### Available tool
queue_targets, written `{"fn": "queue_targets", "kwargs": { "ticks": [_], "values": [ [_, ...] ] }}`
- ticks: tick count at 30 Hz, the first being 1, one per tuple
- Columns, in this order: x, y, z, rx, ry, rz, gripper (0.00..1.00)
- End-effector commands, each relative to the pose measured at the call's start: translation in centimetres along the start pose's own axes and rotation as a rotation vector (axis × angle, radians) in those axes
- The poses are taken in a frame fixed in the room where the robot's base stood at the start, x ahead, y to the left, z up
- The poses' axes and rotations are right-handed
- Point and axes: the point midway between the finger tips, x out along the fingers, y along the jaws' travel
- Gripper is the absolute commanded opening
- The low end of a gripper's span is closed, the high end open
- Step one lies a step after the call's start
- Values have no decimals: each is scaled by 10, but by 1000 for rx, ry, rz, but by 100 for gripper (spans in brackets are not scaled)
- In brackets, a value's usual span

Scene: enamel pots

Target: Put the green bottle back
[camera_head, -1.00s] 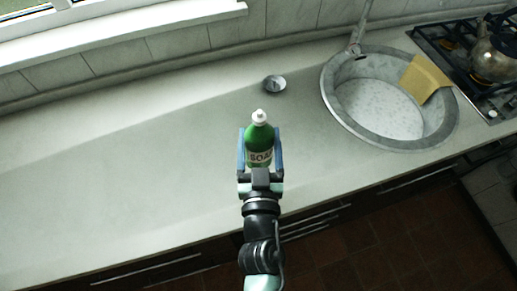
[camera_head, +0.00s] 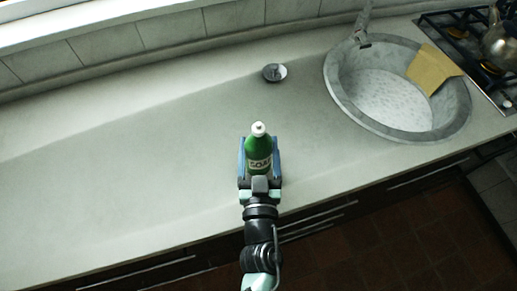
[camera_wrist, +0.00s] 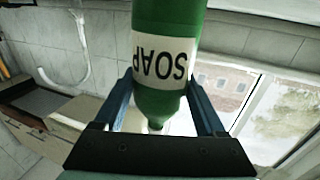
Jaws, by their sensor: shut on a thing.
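The green soap bottle (camera_head: 258,147) has a white cap and a pale label reading SOAP. It is between the blue fingers of my gripper (camera_head: 260,160), which is shut on it near the counter's front edge in the head view. In the wrist view the bottle (camera_wrist: 168,60) appears upside down, between the two fingers of my gripper (camera_wrist: 165,105). Its cap end points down in that picture. I cannot tell whether its base touches the counter.
A small grey and white round dish (camera_head: 274,72) sits on the counter (camera_head: 130,150) toward the back. A round sink (camera_head: 347,100) is at right, with a yellow cloth (camera_head: 432,68) on its rim. A stove with a kettle (camera_head: 500,42) is at far right. The counter's left side is clear.

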Motion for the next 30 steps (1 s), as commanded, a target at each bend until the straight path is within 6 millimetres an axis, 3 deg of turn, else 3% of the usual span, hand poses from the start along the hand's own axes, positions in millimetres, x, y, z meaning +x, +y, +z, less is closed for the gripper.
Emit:
{"fn": "queue_targets", "kwargs": {
  "ticks": [10,11,15,25,30],
  "values": [
    [0,0,2,0,4,-2,0],
    [0,0,3,1,1,-1,76],
    [0,0,2,0,1,-1,100],
    [0,0,-4,0,1,0,100],
    [-23,-1,1,3,-3,-2,100]
  ]
}}
